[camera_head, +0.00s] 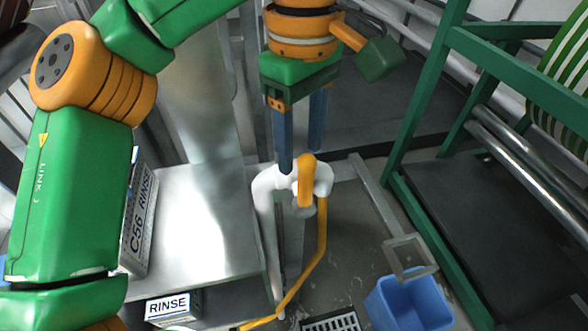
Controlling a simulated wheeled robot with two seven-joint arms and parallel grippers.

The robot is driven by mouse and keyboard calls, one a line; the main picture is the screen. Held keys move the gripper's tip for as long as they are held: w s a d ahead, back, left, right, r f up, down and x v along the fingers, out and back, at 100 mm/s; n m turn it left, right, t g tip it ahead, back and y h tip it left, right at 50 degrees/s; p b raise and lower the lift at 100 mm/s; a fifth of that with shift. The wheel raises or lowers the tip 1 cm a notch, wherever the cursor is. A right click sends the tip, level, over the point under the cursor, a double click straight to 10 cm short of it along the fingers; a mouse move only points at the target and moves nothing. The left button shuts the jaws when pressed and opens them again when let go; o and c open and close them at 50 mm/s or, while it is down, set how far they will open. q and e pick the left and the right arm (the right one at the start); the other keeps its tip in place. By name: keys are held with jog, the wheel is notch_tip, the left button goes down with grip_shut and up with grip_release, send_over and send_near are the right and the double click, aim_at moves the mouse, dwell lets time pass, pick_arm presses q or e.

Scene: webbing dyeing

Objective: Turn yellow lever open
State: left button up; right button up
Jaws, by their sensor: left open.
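The yellow lever (306,179) is an orange-yellow handle on a white curved pipe (265,190) in the middle of the camera_head view. It stands roughly upright in the picture, in front of the pipe. My left gripper (301,160) points down from above, with its two blue-grey fingers apart and nothing seen between them. The nearer fingertip is close to the top of the pipe, just left of the lever; I cannot tell whether it touches. My right gripper is not in view.
A yellow hose (310,262) runs down from the pipe to the floor. A blue bucket (408,304) stands at lower right, near a floor drain (331,323). A steel bench (190,235) is on the left, with a RINSE box (172,307). A green frame (412,115) stands on the right.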

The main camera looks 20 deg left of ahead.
aim_at(306, 190)
pick_arm(q)
jog(key=s+f, duration=0.1)
jog(key=s+d+f, duration=0.1)
jog(key=f, duration=0.1)
jog(key=s+d+f+b, duration=0.1)
jog(key=shift+s+d+f, duration=0.1)
jog(key=shift+f, duration=0.25)
jog(key=shift+w+a+f, duration=0.2)
jog(key=shift+f, duration=0.15)
jog(key=shift+w+a+f, duration=0.15)
jog(key=shift+f, duration=0.2)
jog(key=shift+w+a+f, duration=0.1)
jog(key=shift+w, duration=0.15)
jog(key=shift+s+d, duration=0.2)
jog(key=c, duration=0.7)
grip_shut()
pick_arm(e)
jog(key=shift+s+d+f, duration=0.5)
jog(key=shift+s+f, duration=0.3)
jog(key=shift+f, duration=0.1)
